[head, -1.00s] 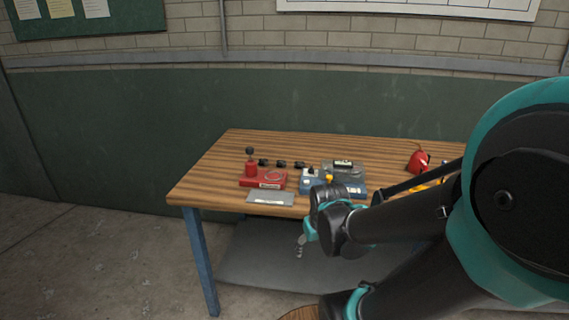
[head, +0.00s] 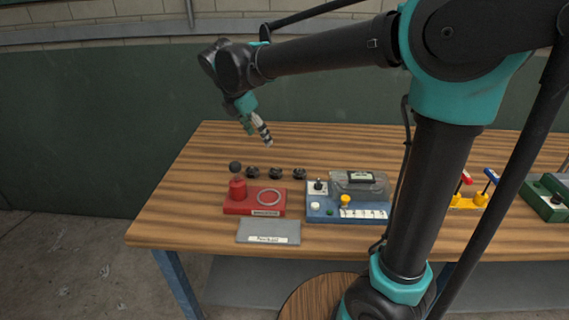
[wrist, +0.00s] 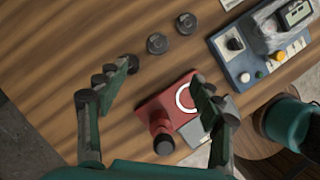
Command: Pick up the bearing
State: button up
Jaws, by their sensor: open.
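Three small dark round parts, which look like bearings, lie in a row on the wooden table behind the red fixture: left (head: 252,171), middle (head: 275,173) and right (head: 299,173). In the wrist view they also show as the left (wrist: 132,62), the middle (wrist: 157,43) and the right (wrist: 186,23) part. The left one lies by my left fingertip in that picture and is partly covered. My gripper (head: 257,136) is open and empty, above the table over the row. Its two spread fingers show in the wrist view (wrist: 163,78), with bare wood and part of the red fixture between them.
The red fixture (head: 268,211) has a black-knobbed post and a pale ring. A grey labelled plate (head: 256,231) lies in front. A blue box (head: 320,210) with knobs and a clear-covered display stands right. Yellow and green tools are farther right. The table's left side is clear.

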send_over(276, 171)
jog(key=s+a, duration=0.2)
jog(key=f, duration=1)
jog(key=shift+w+f, duration=0.25)
jog(key=shift+x, duration=2.85)
jog(key=shift+s+a, duration=0.1)
jog(key=shift+s, duration=0.05)
jog(key=shift+c, duration=0.3)
jog(key=c, duration=1.3)
jog(key=shift+c, duration=0.2)
notch_tip(276, 171, up, 20)
